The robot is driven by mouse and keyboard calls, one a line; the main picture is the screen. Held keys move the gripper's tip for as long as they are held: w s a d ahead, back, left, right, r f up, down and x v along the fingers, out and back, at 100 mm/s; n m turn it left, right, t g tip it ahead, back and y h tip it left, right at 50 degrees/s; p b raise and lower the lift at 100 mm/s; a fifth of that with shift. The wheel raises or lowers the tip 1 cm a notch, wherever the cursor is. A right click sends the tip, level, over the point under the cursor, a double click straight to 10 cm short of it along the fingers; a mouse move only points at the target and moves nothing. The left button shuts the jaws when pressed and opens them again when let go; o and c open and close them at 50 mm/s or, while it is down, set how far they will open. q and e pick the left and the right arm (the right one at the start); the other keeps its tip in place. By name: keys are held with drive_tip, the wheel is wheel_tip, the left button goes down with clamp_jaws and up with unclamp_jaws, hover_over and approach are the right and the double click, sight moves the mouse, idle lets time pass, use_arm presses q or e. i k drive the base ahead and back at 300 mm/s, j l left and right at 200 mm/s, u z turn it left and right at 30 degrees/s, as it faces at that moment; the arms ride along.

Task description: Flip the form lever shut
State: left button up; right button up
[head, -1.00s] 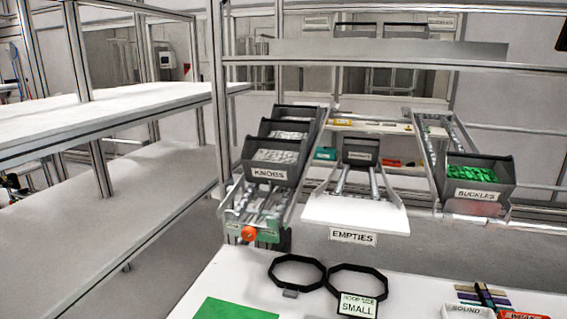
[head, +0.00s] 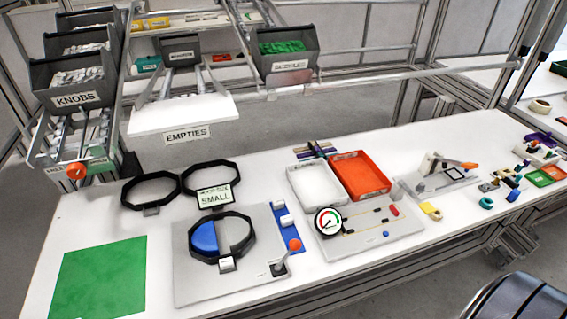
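A grey form plate (head: 188,285) lies on the white bench. On it sits a black octagonal ring around a round form, one half blue (head: 204,237) and one half light grey (head: 238,232). A lever with an orange-red ball knob (head: 294,245) stands at the plate's right front corner, tilted up and to the right from a dark pivot (head: 278,269). Neither of my grippers is in the head view.
Two empty black rings, a left one (head: 150,190) and a right one (head: 210,180), lie behind the plate. A green mat (head: 98,278) lies left. A gauge board (head: 370,228), a white tray (head: 315,184) and an orange tray (head: 360,174) stand right. Sloped bin racks rise behind.

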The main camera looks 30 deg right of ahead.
sight(295, 245)
drive_tip(key=l+z, duration=0.1)
drive_tip(key=z, duration=0.35)
drive_tip(key=l+z, duration=0.1)
drive_tip(key=z, duration=0.3)
drive_tip(key=k+z, duration=0.1)
drive_tip(key=k, duration=0.1)
